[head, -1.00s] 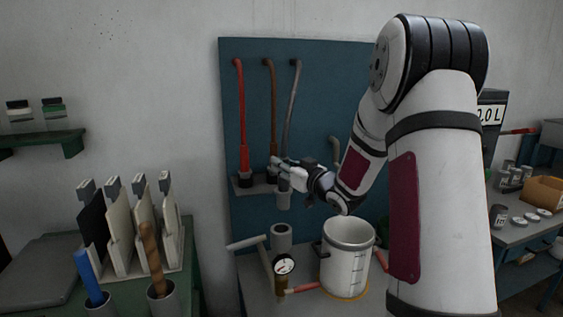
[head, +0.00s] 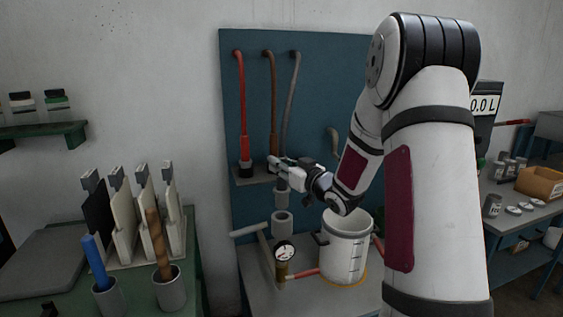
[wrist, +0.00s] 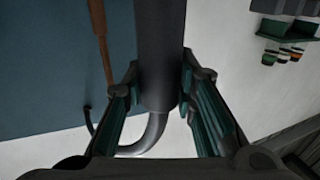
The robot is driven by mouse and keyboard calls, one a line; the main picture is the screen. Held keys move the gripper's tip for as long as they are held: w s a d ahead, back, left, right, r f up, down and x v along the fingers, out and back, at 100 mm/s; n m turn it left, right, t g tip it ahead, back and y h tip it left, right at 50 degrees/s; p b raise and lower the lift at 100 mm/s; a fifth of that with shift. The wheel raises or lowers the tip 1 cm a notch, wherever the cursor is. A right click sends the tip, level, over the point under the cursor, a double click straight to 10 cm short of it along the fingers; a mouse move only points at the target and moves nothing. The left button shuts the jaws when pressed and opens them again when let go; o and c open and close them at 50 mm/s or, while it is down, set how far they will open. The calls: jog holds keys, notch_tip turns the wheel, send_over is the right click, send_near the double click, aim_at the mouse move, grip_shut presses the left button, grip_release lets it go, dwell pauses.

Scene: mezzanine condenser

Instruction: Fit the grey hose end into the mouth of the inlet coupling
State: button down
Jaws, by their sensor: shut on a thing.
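A grey hose (head: 291,95) hangs from the blue board, and its thicker grey end (head: 282,198) points down below my gripper (head: 281,172). In the wrist view my gripper (wrist: 160,95) is shut around the dark grey hose end (wrist: 160,50), with a finger on each side. The inlet coupling (head: 283,229) appears to be the grey upright cylinder on the bench, its round mouth facing up. The hose end stands just above the mouth, roughly in line and apart from it in the head view. Depth alignment is hard to tell.
A red hose (head: 241,100) and a brown hose (head: 271,100) hang to the left, by a small bracket shelf (head: 250,176). A pressure gauge (head: 284,252) and a white pot (head: 346,250) stand close to the coupling. Rack boards (head: 147,215) are at left.

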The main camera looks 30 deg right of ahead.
aim_at(287, 193)
jog(key=shift+f+b, duration=1.9)
jog(key=shift+f, duration=2.2)
jog(key=c, duration=1.2)
grip_release()
jog(key=shift+f, duration=0.1)
jog(key=shift+s, duration=0.15)
jog(key=s, duration=1.1)
jog(key=shift+s+d, duration=0.25)
jog(key=shift+s, duration=0.1)
